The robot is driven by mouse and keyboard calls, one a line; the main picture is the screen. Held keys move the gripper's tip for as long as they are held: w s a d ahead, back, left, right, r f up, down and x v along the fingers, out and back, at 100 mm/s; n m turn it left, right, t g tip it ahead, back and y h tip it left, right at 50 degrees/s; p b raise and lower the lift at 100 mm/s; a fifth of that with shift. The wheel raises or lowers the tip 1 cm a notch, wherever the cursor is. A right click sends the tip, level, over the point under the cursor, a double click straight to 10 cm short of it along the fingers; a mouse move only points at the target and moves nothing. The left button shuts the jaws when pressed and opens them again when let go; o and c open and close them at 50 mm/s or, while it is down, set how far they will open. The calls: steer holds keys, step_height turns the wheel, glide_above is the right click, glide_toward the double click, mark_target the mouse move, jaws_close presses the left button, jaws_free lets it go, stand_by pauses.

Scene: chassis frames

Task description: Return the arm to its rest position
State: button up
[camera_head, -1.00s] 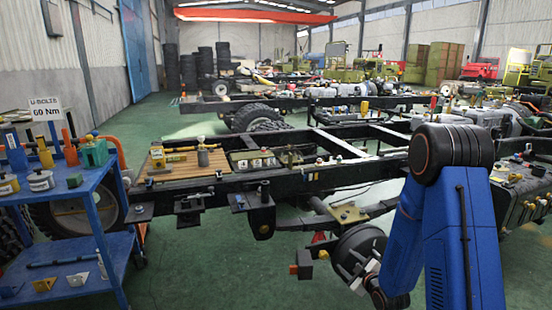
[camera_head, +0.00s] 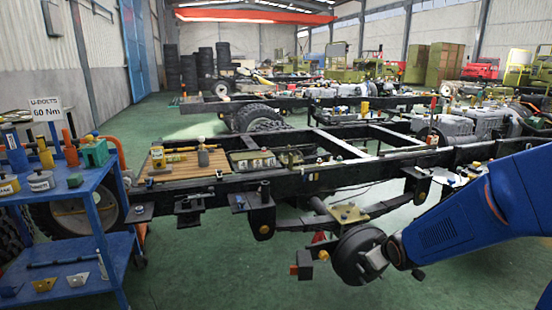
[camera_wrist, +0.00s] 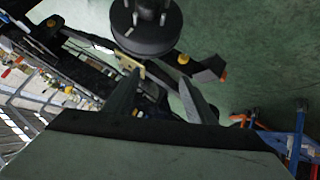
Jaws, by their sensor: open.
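My blue arm (camera_head: 470,215) comes in from the right edge in the head view and points left and slightly down. Its lower end is beside a dark wheel drum (camera_head: 357,255) on the axle of the near chassis; I cannot tell whether they touch. My gripper is not clearly visible in the head view. In the wrist view, my gripper (camera_wrist: 160,77) shows two dark fingers spread apart with nothing between them. The round drum (camera_wrist: 147,35) is beyond the fingertips at the top of that view.
The black chassis frame (camera_head: 330,178) crosses the middle. A blue cart (camera_head: 92,215) with tools stands at the left. A wooden slatted board (camera_head: 187,165) lies on the frame. Green floor (camera_head: 215,270) is clear between the cart and the drum.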

steer(key=s+a+r+m+g, duration=0.1)
steer(key=s+r, duration=0.4)
steer(key=s, duration=1.1)
steer(key=s+a+r+m+g, duration=0.1)
steer(key=s+r+m+g, duration=0.3)
steer(key=s, duration=1.2)
steer(key=shift+s+a+r+m, duration=0.25)
steer(key=shift+r+m, duration=0.2)
steer(key=shift+m, duration=0.15)
